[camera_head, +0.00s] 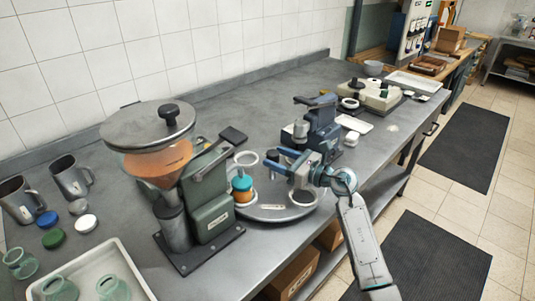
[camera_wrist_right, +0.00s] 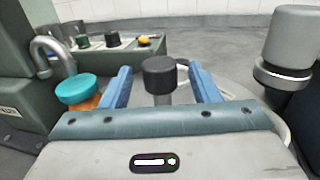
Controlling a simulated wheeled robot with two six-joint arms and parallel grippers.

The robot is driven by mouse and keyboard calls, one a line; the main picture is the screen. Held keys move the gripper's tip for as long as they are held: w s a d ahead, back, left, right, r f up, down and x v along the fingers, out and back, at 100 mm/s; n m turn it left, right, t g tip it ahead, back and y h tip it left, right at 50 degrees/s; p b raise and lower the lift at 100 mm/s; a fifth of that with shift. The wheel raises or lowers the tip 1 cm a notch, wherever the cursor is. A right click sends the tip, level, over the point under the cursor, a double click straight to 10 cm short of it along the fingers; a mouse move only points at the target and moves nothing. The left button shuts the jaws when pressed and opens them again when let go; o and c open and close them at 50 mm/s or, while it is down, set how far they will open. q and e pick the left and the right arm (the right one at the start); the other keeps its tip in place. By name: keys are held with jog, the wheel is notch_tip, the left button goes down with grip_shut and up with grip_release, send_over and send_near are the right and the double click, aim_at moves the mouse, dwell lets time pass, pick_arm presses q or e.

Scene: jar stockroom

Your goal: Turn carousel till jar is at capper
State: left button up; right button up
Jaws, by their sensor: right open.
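The carousel (camera_head: 268,213) is a grey disc on the bench between the green filling machine (camera_head: 208,205) and the blue-grey capper (camera_head: 322,128). A jar with orange contents and a teal top (camera_head: 242,190) stands at its left, beside the filler; it also shows in the right wrist view (camera_wrist_right: 80,93). My right gripper (camera_head: 282,162) is open over the carousel. In the right wrist view its blue fingers (camera_wrist_right: 160,88) stand either side of a black knob (camera_wrist_right: 160,72) on a grey post; contact is not visible. The capper's grey cylinder (camera_wrist_right: 290,42) is at right there. My left gripper is not in view.
Empty white rings (camera_head: 303,197) sit on the carousel. Metal mugs (camera_head: 70,178), loose lids (camera_head: 85,223) and a white tray of glass jars (camera_head: 125,262) are at the left. The white tray (camera_head: 412,82) and devices are at the far right. The bench's front edge is near my right arm.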

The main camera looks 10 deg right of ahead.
aim_at(268, 154)
jog(key=shift+x, duration=2)
grip_shut()
